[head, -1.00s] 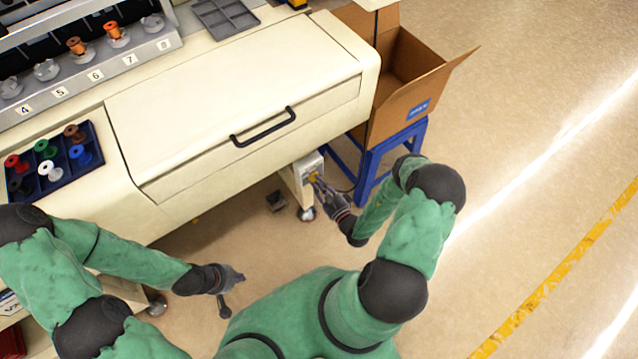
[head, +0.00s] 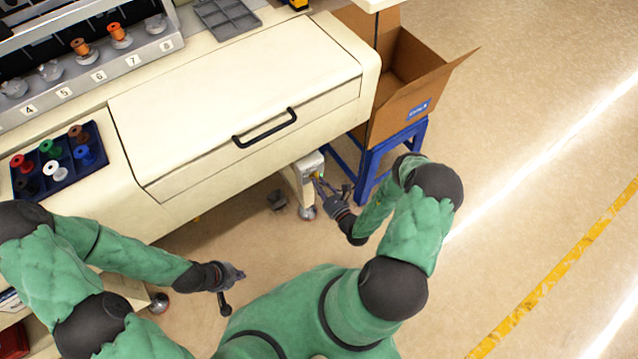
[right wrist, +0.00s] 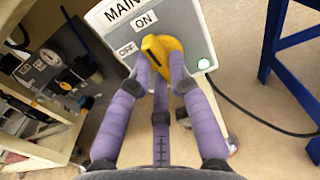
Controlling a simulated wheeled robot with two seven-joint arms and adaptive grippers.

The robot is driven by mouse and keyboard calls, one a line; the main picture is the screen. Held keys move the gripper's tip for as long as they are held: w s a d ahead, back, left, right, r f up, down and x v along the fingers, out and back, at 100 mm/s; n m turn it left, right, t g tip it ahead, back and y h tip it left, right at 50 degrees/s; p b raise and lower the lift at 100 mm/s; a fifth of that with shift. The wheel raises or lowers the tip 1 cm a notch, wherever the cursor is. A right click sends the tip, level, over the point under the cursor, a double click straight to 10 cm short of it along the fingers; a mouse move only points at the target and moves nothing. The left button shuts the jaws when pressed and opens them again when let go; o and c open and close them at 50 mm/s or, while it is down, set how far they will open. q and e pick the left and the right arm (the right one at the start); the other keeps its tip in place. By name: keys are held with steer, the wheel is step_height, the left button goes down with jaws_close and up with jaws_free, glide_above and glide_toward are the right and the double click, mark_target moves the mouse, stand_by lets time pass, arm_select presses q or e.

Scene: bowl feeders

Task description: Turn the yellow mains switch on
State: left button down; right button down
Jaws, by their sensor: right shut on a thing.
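The yellow mains switch (right wrist: 153,44) is a knob on a grey-white box (right wrist: 185,25) with MAIN, ON and OFF labels. The black mark on the knob points up toward the ON label. In the head view my right gripper (head: 320,183) reaches the box (head: 309,166) under the machine's right corner. My left gripper (head: 232,277) hangs above the floor, away from the switch; its fingers are too small to read.
The cream machine with a black drawer handle (head: 264,128) overhangs the box. A blue stand (head: 372,167) carrying an open cardboard carton (head: 405,95) is close on the right. A dark cable (right wrist: 250,112) runs beside the box. The floor to the right is clear.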

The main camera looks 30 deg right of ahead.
steer(key=shift+m, duration=0.5)
steer(key=c, duration=1.1)
jaws_free()
steer(key=shift+c, duration=0.2)
steer(key=shift+s, duration=0.15)
steer(key=s, duration=1.1)
steer(key=shift+s+d, duration=0.4)
steer(key=shift+d, duration=0.05)
